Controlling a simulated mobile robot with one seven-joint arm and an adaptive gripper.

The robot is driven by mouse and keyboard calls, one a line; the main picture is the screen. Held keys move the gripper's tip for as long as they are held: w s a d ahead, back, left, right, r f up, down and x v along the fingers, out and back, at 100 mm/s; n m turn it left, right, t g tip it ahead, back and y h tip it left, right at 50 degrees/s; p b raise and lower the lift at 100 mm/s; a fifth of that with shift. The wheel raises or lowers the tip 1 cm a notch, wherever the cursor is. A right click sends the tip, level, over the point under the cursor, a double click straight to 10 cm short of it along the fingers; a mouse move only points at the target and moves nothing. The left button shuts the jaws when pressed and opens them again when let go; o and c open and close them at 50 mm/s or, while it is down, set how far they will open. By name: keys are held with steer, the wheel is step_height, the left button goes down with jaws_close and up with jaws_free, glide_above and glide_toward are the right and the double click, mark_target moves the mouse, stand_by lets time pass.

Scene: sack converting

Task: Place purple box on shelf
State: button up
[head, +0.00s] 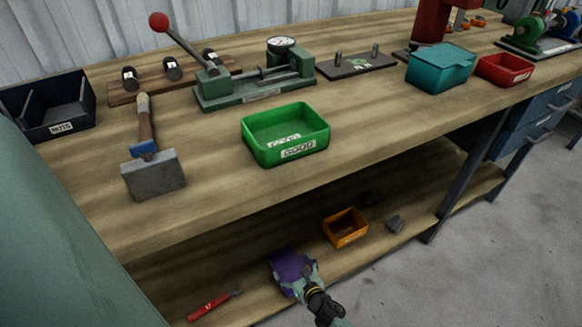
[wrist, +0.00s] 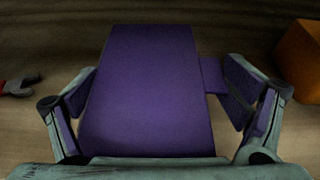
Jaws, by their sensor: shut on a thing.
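The purple box (head: 287,266) is at the lower shelf (head: 262,293) under the workbench, near its front edge. My gripper (head: 307,272) is shut on it. In the wrist view the purple box (wrist: 150,90) fills the middle, with a finger on either side, and a small purple tab sticks out on its right. The box looks very close to or on the shelf boards; I cannot tell whether it touches them. Part of the box is hidden by my gripper in the head view.
The bench top above holds a green bin (head: 286,135) and a mallet (head: 150,160). The bench's front edge overhangs the shelf.

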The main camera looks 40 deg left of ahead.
steer(key=shift+f, duration=0.1)
steer(key=o, duration=1.1)
steer(key=shift+c, duration=0.2)
steer(key=p+v, duration=0.1)
steer(key=v, duration=1.1)
steer(key=shift+p, duration=0.35)
